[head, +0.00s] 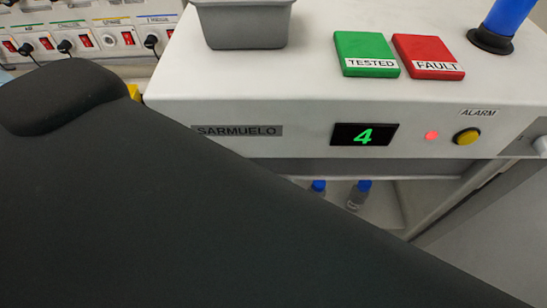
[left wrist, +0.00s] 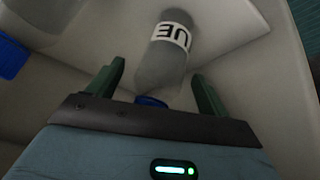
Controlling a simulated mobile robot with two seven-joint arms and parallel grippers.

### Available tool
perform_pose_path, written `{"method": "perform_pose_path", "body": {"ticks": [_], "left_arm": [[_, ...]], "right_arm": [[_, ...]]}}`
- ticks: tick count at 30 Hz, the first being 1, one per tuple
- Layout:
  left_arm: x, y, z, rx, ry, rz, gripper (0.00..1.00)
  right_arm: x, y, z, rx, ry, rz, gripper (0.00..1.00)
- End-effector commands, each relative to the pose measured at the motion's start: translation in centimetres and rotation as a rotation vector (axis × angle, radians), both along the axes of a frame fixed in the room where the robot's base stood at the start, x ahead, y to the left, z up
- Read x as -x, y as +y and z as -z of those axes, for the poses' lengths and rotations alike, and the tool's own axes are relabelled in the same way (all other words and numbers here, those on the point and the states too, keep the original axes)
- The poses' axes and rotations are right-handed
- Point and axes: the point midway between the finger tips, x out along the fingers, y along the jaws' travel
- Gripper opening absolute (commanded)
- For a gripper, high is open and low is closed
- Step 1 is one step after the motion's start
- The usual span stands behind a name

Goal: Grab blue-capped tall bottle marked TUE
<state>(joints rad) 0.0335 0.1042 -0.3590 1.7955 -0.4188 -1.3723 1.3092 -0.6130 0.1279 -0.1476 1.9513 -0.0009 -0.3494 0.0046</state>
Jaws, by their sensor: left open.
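In the left wrist view a grey bottle (left wrist: 165,62) with a white label reading "UE", its other letters out of sight, points its blue cap (left wrist: 152,101) toward my palm. My left gripper (left wrist: 160,72) is open, with one green finger on each side of the bottle's cap end and visible gaps at both sides. In the head view two blue-capped bottles stand in the compartment under the machine, one at left (head: 318,187) and one at right (head: 358,195). Their labels cannot be read there. My arm hides much of that view. My right gripper is out of view.
Another blue cap (left wrist: 14,58) shows at the left edge of the wrist view. Pale compartment walls (left wrist: 235,30) surround the bottle. Above the compartment is the SARMUELO machine (head: 300,110), with a green TESTED block (head: 366,50), a red FAULT block (head: 427,52) and a grey bin (head: 243,28).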

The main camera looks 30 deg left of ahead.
Motion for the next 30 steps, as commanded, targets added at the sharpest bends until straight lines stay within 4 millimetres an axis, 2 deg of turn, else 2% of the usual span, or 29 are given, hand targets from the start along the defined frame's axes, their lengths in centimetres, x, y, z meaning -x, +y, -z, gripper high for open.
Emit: {"method": "perform_pose_path", "body": {"ticks": [9,21,22,30], "left_arm": [[0.19,-0.08,0.20,0.000,0.000,-0.001,0.79],[0.16,-0.06,0.17,0.000,0.000,-0.001,0.28],[0.12,-0.06,0.13,0.000,-0.002,0.000,0.25],[0.08,-0.04,0.11,0.000,-0.002,0.000,0.25]], "right_arm": [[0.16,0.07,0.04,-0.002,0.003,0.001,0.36],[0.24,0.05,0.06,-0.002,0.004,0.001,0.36],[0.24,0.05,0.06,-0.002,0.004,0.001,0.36],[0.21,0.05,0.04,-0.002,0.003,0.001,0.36]]}}
